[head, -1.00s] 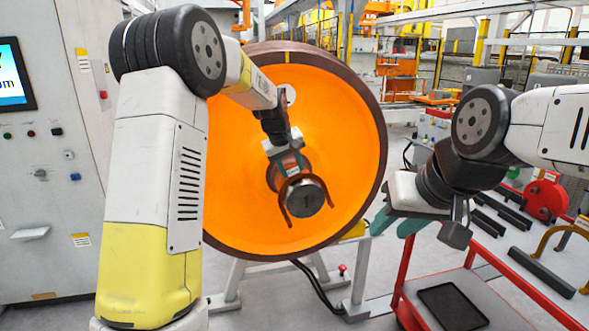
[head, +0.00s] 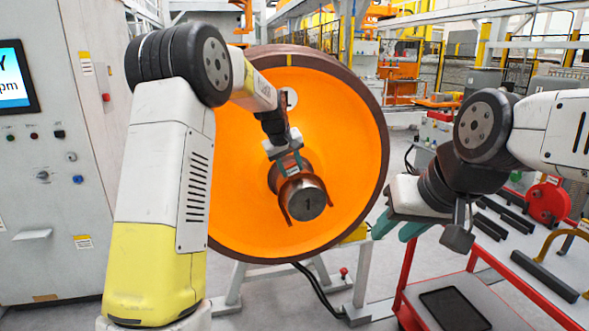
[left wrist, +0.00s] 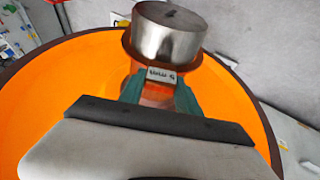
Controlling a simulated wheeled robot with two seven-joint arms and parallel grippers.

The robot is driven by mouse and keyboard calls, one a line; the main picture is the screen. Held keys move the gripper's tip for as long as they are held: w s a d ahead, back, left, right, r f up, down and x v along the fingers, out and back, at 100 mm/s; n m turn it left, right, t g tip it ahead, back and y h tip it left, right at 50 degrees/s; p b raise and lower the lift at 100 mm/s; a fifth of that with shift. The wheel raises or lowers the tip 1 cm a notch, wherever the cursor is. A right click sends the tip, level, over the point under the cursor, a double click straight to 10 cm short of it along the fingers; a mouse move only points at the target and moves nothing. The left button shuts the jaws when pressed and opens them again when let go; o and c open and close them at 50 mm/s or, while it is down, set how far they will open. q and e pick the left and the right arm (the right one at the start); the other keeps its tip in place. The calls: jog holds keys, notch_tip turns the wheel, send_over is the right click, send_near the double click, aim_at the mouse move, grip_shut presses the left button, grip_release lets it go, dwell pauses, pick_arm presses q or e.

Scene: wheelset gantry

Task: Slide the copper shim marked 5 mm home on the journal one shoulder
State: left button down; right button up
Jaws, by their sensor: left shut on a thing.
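The copper shim (head: 285,208) is a horseshoe-shaped piece straddling the steel journal (head: 309,204), with its legs hanging down on either side. The journal's round end face is marked 1 and sticks out of the orange wheel (head: 345,130). My left gripper (head: 291,164) is shut on the shim's upper part, above the journal. In the left wrist view the teal fingers flank a small tag (left wrist: 162,76), and the shim (left wrist: 129,45) curves around the journal (left wrist: 170,33). Contact at the shoulder is hidden there. My right gripper (head: 397,226) is open and empty, right of the wheel.
A red-framed cart (head: 405,300) with a dark tray (head: 453,308) stands at the lower right. A bench behind holds dark bars (head: 542,272), a red disc (head: 547,202) and a yellow arch. A grey cabinet (head: 45,180) stands at the left.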

pick_arm(q)
jog(key=shift+w+a, duration=0.15)
jog(key=shift+w, duration=0.35)
jog(key=shift+w+a, duration=0.1)
jog(key=shift+w, duration=0.2)
jog(key=shift+w+a, duration=0.25)
jog(key=shift+w, duration=0.5)
jog(key=shift+w+a, duration=0.25)
jog(key=shift+w, duration=0.5)
jog(key=shift+w+a, duration=0.1)
jog(key=shift+w, duration=0.2)
jog(key=shift+w+a, duration=0.25)
jog(key=shift+w, duration=0.45)
jog(key=shift+w+a, duration=0.2)
jog(key=shift+w, duration=0.5)
jog(key=shift+w+a, duration=0.25)
jog(key=shift+w, duration=0.75)
jog(key=shift+w+a, duration=0.2)
jog(key=shift+w, duration=0.15)
jog(key=c, duration=0.8)
grip_release()
jog(key=shift+o, duration=0.2)
